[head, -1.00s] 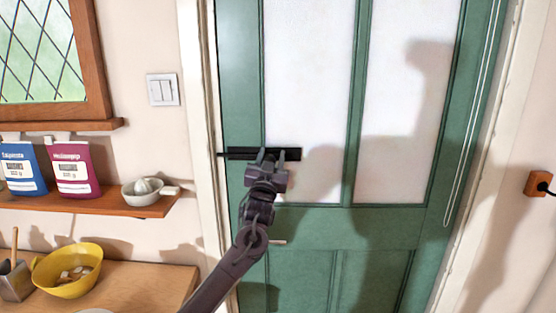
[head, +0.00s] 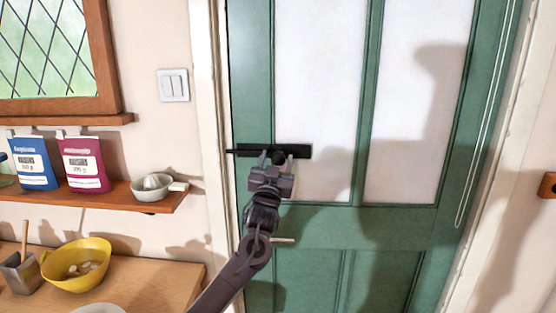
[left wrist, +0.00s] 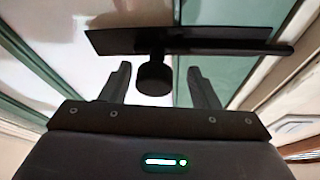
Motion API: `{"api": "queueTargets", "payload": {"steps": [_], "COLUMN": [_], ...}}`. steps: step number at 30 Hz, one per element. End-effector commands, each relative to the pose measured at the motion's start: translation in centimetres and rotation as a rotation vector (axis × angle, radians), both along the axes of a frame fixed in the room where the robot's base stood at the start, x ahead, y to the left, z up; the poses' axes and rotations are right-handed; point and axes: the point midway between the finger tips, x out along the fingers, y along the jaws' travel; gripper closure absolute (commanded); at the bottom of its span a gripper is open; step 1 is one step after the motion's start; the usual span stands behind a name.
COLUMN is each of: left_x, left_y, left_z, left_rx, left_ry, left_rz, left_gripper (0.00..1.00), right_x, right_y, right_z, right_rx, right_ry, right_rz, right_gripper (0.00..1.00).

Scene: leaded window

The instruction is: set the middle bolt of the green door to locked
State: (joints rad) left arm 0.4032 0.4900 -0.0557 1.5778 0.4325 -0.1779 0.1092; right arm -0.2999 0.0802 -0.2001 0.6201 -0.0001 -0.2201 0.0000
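The green door (head: 330,226) fills the middle and right of the head view and looks closed. A black bolt (head: 300,151) lies across it at mid height, its thin end reaching left to the door edge by the white frame. The bolt also shows in the left wrist view (left wrist: 130,40), with its rod running right. Its round black knob (left wrist: 153,76) sits between the fingers of my left gripper (left wrist: 160,82), with gaps on both sides. My left gripper (head: 279,157) is open in front of the bolt. My right gripper is out of view.
A pale door handle (head: 283,240) sticks out below the bolt, close to my left arm. Left of the white door frame (head: 210,130) are a light switch (head: 173,85), a shelf (head: 120,199) with packets and a juicer, and a yellow bowl (head: 76,265) on a counter.

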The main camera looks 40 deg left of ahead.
Motion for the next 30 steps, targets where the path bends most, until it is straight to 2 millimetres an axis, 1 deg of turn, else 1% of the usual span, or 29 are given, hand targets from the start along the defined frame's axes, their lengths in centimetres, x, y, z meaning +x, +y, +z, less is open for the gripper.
{"api": "queueTargets", "payload": {"steps": [1,2,6,10,14,27,29,30], "left_x": [-0.8,-1.2,-3.0,-3.9,-4.3,-4.2,-4.2,-4.2], "left_y": [-0.5,-0.7,-1.5,-2.0,-2.2,-2.2,-2.3,-2.5], "left_z": [-1.0,-1.2,-1.8,-2.0,-2.0,-1.9,-2.1,-2.5], "left_rx": [0.0,-0.001,0.0,0.002,0.002,0.001,-0.001,-0.006], "left_ry": [0.001,0.001,0.0,0.0,0.0,0.0,0.005,0.018], "left_rz": [-0.003,-0.003,-0.002,-0.001,-0.001,-0.002,-0.003,-0.008], "left_gripper": [0.45,0.45,0.45,0.45,0.45,0.45,0.45,0.45], "right_x": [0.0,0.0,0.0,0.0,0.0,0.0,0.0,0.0], "right_y": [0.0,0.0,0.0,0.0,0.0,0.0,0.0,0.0], "right_z": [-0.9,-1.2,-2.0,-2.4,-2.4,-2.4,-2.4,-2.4], "right_rx": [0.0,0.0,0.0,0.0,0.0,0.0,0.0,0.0], "right_ry": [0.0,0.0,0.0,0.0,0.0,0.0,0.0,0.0], "right_rz": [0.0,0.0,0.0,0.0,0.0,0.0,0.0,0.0], "right_gripper": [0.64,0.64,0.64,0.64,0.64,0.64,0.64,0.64]}}
